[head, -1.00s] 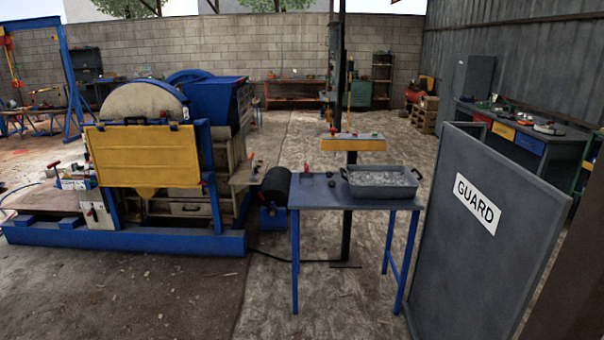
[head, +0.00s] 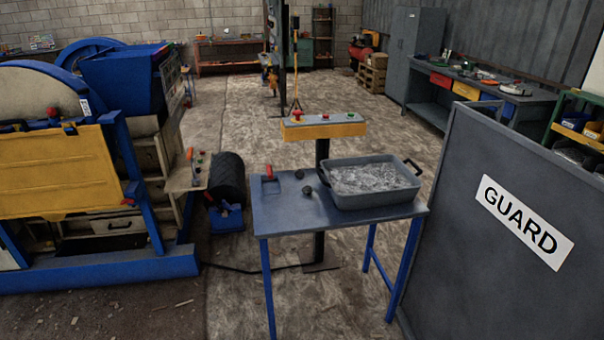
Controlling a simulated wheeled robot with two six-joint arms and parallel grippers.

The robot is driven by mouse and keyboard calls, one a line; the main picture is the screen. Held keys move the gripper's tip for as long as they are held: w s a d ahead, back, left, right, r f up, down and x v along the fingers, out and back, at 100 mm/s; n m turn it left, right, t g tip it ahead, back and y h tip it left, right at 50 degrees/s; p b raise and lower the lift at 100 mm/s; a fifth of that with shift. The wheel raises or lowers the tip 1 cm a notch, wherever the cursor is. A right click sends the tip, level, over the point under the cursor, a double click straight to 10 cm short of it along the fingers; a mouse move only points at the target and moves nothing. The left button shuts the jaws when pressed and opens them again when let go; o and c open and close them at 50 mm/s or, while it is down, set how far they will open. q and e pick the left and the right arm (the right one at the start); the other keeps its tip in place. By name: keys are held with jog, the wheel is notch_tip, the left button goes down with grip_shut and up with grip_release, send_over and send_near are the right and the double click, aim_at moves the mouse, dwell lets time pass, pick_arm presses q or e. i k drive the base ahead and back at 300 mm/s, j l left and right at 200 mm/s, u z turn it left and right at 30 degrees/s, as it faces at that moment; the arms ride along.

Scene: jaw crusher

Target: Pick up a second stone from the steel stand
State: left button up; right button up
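The steel stand (head: 285,222) is a grey-topped table with blue legs, right of centre in the head view. Two small dark stones lie on its top: one stone (head: 307,191) left of the grey tray, and another stone (head: 299,174) just behind it. A grey tray (head: 375,195) full of pale crushed material sits on the right part of the stand. A small red-handled item (head: 269,178) is at the stand's back left corner. Neither of my grippers shows in the head view.
A grey panel marked GUARD (head: 490,220) stands right of the stand. The crusher with its yellow panel (head: 55,165) and blue base frame (head: 110,275) is at left. A yellow button box (head: 322,128) on a post is behind the stand.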

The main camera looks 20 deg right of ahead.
aim_at(307, 190)
jog(key=i+j+z, duration=0.25)
jog(key=z, duration=0.2)
jog(key=i+j+z, duration=0.65)
jog(key=j+z, duration=0.25)
jog(key=i+j+z, duration=0.15)
jog(key=j+z, duration=0.3)
